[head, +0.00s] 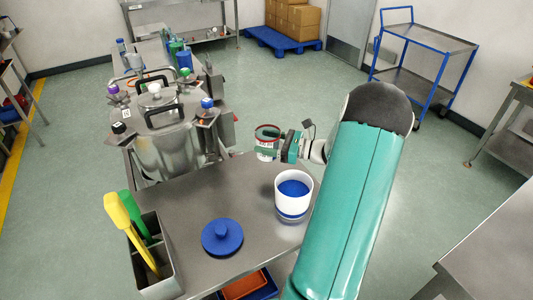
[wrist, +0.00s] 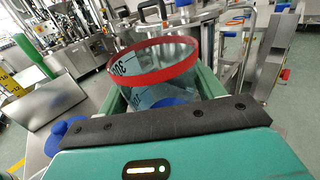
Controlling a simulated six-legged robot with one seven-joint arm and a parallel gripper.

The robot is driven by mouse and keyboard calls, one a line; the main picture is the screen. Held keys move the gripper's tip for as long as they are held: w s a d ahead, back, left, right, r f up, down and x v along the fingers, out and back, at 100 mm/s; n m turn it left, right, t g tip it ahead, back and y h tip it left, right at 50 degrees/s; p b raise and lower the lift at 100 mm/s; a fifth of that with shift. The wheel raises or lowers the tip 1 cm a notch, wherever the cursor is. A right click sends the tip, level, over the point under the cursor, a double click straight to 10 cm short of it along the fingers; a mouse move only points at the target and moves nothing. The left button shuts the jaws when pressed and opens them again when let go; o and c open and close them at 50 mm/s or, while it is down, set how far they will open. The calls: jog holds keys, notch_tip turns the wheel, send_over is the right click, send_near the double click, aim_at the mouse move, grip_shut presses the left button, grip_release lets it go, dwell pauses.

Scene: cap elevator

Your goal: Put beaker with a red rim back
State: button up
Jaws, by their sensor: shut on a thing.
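The beaker with a red rim (head: 267,142) is clear with markings on its side. My gripper (head: 281,148) is shut on it and holds it upright above the far right part of the steel table. In the wrist view the beaker (wrist: 155,64) sits between the green fingers, its red rim toward the camera, with a blue patch seen through or behind it. The lower part of the beaker is hidden by the gripper in the wrist view.
A white container with blue contents (head: 293,194) stands on the steel table (head: 190,195). A blue lid (head: 222,237) lies to its left. A grey holder (head: 155,262) with yellow and green tools is at the left. A large steel vessel (head: 170,145) stands behind the table.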

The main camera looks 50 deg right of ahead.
jog(key=w+d+f, duration=0.2)
jog(key=f, duration=0.1)
jog(key=w+f, duration=0.1)
jog(key=f, duration=0.1)
jog(key=shift+d+f, duration=0.1)
jog(key=shift+d, duration=0.3)
jog(key=shift+w+d+f, duration=0.1)
jog(key=shift+w+f, duration=0.1)
jog(key=shift+f, duration=1.55)
jog(key=shift+f, duration=0.1)
jog(key=o, duration=1.1)
jog(key=shift+c, duration=0.2)
jog(key=shift+s+d, duration=0.15)
jog(key=v, duration=1.1)
jog(key=shift+s+d, duration=0.15)
jog(key=shift+s, duration=0.1)
